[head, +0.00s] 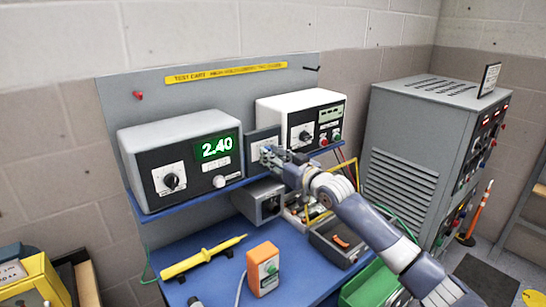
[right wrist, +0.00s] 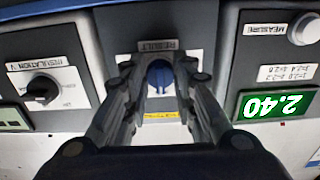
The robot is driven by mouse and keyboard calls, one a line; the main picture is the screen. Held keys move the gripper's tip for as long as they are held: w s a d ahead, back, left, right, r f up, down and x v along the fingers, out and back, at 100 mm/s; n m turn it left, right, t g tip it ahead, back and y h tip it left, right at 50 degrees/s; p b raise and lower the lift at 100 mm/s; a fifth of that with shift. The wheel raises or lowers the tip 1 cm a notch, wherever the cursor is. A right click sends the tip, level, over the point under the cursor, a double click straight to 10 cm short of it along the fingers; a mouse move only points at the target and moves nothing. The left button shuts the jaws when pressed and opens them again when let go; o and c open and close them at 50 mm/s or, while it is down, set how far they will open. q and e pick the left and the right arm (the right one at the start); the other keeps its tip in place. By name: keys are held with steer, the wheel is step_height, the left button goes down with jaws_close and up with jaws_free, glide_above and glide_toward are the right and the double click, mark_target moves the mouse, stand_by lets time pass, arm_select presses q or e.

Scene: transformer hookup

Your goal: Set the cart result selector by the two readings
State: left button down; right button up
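The result selector is a blue knob (right wrist: 160,76) on a small grey panel (head: 262,139) between two instruments; its label appears to read RESULT. My right gripper (head: 268,153) is at this panel. In the right wrist view its fingers (right wrist: 160,85) stand apart on either side of the knob; I cannot tell whether they touch it. The left instrument (head: 180,150) has a green display (head: 216,147) reading 2.40. The right instrument (head: 300,115) has a dial and a small display (head: 330,114) too small to read. My left gripper is not in view.
The blue bench (head: 210,276) holds a yellow probe (head: 203,257), an orange box (head: 263,269) and a grey tray (head: 335,243). A grey box (head: 262,200) sits below the shelf. A large grey cabinet (head: 405,185) stands right.

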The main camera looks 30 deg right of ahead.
steer(key=shift+n, duration=0.3)
steer(key=n, duration=0.8)
steer(key=shift+d+p, duration=0.1)
steer(key=shift+p, duration=0.25)
steer(key=shift+n, duration=0.3)
stand_by(0.3)
steer(key=o, duration=1)
steer(key=shift+o, duration=0.2)
steer(key=s+d, duration=0.1)
steer(key=s, duration=1)
steer(key=shift+s, duration=0.4)
